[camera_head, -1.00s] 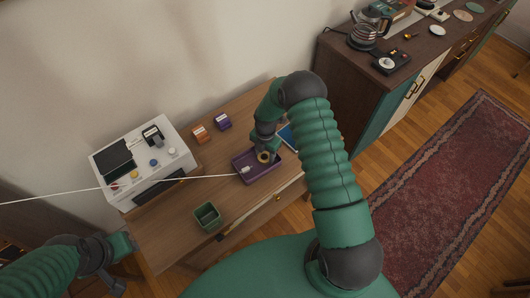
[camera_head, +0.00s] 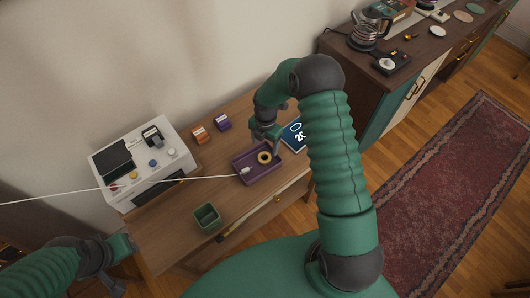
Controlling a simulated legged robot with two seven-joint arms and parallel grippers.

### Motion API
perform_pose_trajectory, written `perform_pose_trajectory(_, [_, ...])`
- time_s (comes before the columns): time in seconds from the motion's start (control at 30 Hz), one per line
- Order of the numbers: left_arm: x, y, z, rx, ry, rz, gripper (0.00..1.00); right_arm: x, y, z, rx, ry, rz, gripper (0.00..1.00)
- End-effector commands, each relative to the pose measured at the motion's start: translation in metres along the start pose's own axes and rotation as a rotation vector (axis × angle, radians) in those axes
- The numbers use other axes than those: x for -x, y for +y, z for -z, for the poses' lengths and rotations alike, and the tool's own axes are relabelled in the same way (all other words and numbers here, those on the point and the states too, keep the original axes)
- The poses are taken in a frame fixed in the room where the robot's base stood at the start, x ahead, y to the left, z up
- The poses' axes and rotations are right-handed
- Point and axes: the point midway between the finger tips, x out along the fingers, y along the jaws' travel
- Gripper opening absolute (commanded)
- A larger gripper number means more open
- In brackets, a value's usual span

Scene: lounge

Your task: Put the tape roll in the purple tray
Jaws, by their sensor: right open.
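The yellow tape roll (camera_head: 264,157) lies inside the purple tray (camera_head: 262,175), toward its back right part. The tray sits on the wooden table (camera_head: 165,222). A white plug with a cable (camera_head: 244,171) is at the tray's left side. My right gripper (camera_head: 276,150) is open and empty, just right of and above the tape roll, apart from it. My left gripper (camera_head: 116,288) is low at the left edge of the table, away from the tray; its fingers are too unclear to tell their state.
A green bin (camera_head: 207,217) stands on the table's front part. A white box device (camera_head: 150,165) is at the left. Orange (camera_head: 200,134) and purple (camera_head: 223,122) boxes stand at the back. A dark blue item with white figures (camera_head: 294,134) lies right of the tray.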

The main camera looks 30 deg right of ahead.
Motion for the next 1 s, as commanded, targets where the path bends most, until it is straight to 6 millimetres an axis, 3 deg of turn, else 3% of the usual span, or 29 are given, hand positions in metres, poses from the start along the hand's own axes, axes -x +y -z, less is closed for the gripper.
perform_pose_trajectory(0.1, [-0.003, 0.0, -0.001, 0.0, 0.0, 0.0, 0.38, 0.026, 0.001, -0.001, 0.0, -0.002, -0.002, 0.69])
perform_pose_trajectory(0.27, [-0.003, 0.0, -0.001, 0.0, 0.0, 0.0, 0.38, 0.044, 0.0, 0.002, -0.013, -0.002, -0.001, 0.69])
perform_pose_trajectory(0.37, [-0.003, 0.0, -0.001, 0.0, 0.0, 0.0, 0.38, 0.063, -0.001, 0.017, -0.144, -0.016, -0.011, 0.69])
perform_pose_trajectory(0.47, [-0.003, 0.0, -0.001, 0.0, 0.0, 0.0, 0.38, 0.094, -0.011, 0.05, -0.453, -0.036, -0.049, 0.69])
perform_pose_trajectory(0.6, [-0.003, 0.0, -0.001, 0.0, 0.0, 0.0, 0.38, 0.137, -0.043, 0.107, -1.058, -0.017, -0.139, 0.69])
perform_pose_trajectory(0.73, [-0.003, 0.0, -0.001, 0.0, 0.0, 0.0, 0.38, 0.157, -0.078, 0.148, -1.556, 0.059, -0.205, 0.69])
perform_pose_trajectory(0.83, [-0.003, 0.0, -0.001, 0.0, 0.0, 0.0, 0.38, 0.163, -0.096, 0.166, -1.803, 0.116, -0.224, 0.69])
perform_pose_trajectory(1.0, [-0.003, 0.0, -0.001, 0.0, 0.0, 0.0, 0.38, 0.164, -0.106, 0.174, -1.937, 0.149, -0.227, 0.69])
